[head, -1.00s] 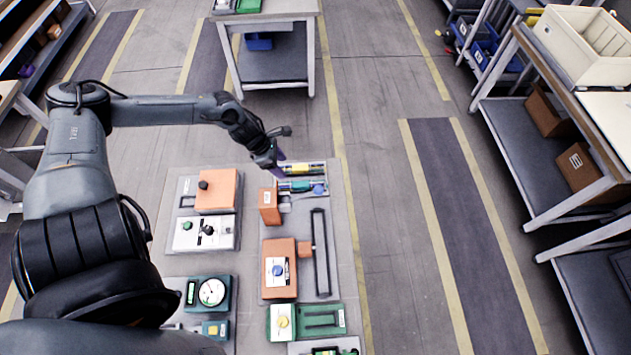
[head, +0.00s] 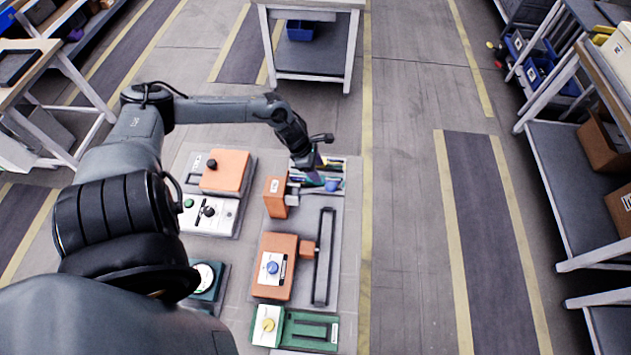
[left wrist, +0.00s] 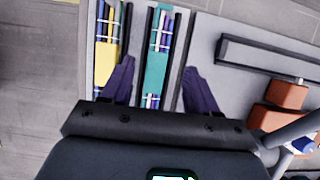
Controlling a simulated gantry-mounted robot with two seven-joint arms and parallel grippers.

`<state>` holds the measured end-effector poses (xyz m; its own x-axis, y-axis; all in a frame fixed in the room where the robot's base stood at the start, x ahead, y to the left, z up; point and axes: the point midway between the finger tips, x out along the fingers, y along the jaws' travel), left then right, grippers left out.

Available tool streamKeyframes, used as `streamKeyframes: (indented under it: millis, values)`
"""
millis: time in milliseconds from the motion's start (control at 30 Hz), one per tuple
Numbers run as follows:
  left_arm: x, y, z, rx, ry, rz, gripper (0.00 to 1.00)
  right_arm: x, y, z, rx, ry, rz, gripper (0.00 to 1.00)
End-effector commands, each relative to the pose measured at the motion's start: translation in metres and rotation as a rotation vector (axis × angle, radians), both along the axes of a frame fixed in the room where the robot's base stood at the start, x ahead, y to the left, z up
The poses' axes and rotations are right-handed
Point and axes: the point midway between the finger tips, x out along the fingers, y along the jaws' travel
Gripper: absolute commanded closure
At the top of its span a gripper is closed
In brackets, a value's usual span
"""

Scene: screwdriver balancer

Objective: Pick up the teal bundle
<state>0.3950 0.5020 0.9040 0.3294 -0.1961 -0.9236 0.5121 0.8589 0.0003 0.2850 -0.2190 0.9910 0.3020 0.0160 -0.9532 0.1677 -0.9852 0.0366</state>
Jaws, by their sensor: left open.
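The teal bundle (left wrist: 155,68) is a teal-wrapped group of thin rods with white bands. It lies in a slot of a grey tray, between dark rails. In the left wrist view my left gripper (left wrist: 159,72) is open, with one purple finger on each side of the teal bundle. Nothing is held, and I cannot tell how high the fingers are above it. In the head view the left gripper (head: 314,172) is over the bundles at the board's far end and hides much of them. My right gripper is not in view.
A yellow bundle (left wrist: 105,62) lies in the neighbouring slot, close beside the left finger. An orange block (head: 276,190) stands near the gripper in the head view. A long dark slotted bar (head: 324,258) and other orange and green devices fill the board. Open floor lies to the right.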

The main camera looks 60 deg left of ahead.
Motion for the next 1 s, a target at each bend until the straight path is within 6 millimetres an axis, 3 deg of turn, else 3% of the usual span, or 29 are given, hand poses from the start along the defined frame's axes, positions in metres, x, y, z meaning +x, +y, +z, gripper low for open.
streamKeyframes:
  millis: [267, 700, 1000]
  values:
    - [0.004, -0.003, -0.011, -0.002, 0.000, 0.000, 0.40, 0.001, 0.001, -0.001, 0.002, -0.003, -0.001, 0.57]
    - [0.020, -0.011, -0.052, -0.001, 0.000, 0.000, 0.40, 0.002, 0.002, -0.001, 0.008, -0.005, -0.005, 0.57]
    - [0.020, -0.011, -0.054, 0.001, 0.002, -0.003, 0.40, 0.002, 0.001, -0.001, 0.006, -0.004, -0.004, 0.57]
